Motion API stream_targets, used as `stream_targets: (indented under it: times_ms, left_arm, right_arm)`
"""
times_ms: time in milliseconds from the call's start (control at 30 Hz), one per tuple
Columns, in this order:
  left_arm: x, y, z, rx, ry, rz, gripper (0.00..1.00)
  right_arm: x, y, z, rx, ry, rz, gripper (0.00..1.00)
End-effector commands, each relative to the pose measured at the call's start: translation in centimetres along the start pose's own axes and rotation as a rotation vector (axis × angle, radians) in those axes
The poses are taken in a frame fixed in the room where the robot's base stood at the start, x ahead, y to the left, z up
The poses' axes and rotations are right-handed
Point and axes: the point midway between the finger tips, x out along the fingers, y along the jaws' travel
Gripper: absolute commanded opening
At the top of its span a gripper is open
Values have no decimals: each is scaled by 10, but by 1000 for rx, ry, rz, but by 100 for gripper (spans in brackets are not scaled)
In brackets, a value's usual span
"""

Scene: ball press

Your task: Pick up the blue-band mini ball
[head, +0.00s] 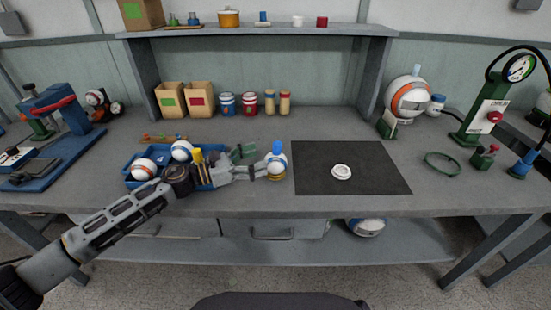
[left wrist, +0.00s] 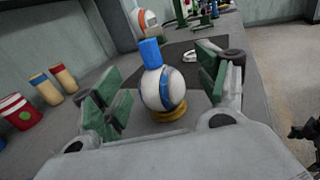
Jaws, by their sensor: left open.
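A white mini ball with a blue band (head: 280,164) sits on a yellow ring (head: 274,178) just left of the dark mat. A blue cylinder (head: 277,147) stands on top of it. In the left wrist view the ball (left wrist: 162,90) is centred ahead of my left gripper (left wrist: 160,86), between its spread green-padded fingers, with gaps on both sides. In the head view my left gripper (head: 262,167) reaches from the left toward the ball. Another blue-banded ball (head: 182,149) lies in the blue tray (head: 130,164). My right gripper is not in view.
An orange-banded ball (head: 144,167) is also in the tray, under my left arm. The dark mat (head: 385,178) holds a white ring (head: 341,172). A larger orange-banded ball (head: 409,98) and a green gauge press (head: 483,118) stand at right. Paper bags and jars line the back.

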Motion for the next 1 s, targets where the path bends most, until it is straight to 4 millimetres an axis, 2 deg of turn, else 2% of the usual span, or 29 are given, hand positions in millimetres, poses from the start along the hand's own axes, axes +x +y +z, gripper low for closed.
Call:
stream_targets:
  times_ms: [567, 1000]
  left_arm:
    - [1, 0, 0, 6, 2, -3, 74]
    - [23, 1, 0, 5, 2, -3, 74]
  right_arm:
    - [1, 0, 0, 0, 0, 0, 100]
    - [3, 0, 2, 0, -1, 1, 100]
